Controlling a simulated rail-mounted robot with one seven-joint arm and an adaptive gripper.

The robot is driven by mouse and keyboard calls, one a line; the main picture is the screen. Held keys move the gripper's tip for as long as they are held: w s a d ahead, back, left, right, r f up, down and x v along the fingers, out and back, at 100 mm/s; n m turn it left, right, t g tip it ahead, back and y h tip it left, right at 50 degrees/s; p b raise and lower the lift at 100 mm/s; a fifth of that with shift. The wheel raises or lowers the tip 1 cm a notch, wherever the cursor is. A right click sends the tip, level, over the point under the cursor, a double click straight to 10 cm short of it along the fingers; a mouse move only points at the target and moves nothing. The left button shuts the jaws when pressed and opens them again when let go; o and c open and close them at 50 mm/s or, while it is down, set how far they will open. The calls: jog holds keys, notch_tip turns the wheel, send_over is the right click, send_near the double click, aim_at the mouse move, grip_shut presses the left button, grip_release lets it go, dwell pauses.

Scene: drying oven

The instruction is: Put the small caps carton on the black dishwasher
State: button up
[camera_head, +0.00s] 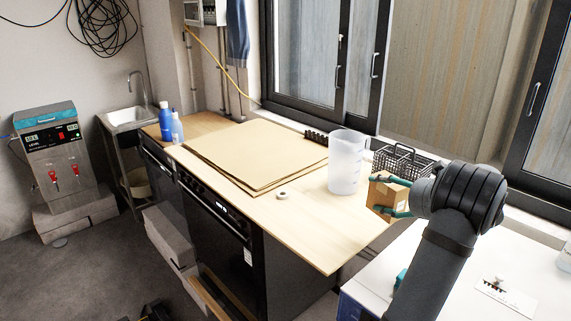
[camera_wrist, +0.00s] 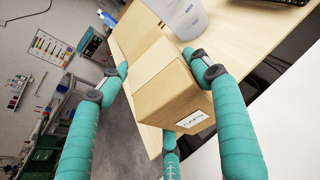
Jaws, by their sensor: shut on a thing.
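The small caps carton (camera_head: 385,196) is a brown cardboard box, and my gripper (camera_head: 375,194) is shut on it at the right end of the wooden worktop. In the wrist view the carton (camera_wrist: 178,88) sits tilted between the teal fingers, with a white label reading CAPS on its near end. It appears held above the worktop's edge; the exact gap cannot be told. A black appliance (camera_head: 215,240) with a lit display stands under the worktop, and another dark one (camera_head: 158,170) stands farther left. I cannot tell which is the dishwasher.
The wooden worktop (camera_head: 310,235) carries flat cardboard sheets (camera_head: 250,150), a tape roll (camera_head: 282,195), a clear plastic jug (camera_head: 346,160) and a dark wire basket (camera_head: 402,160). Blue bottles (camera_head: 166,122) stand at its far left. A white surface (camera_head: 465,265) lies at right. The worktop's front right is clear.

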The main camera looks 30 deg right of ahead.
jog(key=w+a+n+y, duration=0.2)
jog(key=w+a+y, duration=0.1)
jog(key=w+a, duration=0.25)
jog(key=p, duration=0.3)
send_over(315, 227)
notch_tip(315, 227, down, 7)
notch_tip(315, 227, down, 3)
jog(key=shift+f+n, duration=0.2)
jog(key=shift+n, duration=0.1)
jog(key=shift+f, duration=0.2)
jog(key=o, duration=1.3)
jog(key=shift+r, duration=0.15)
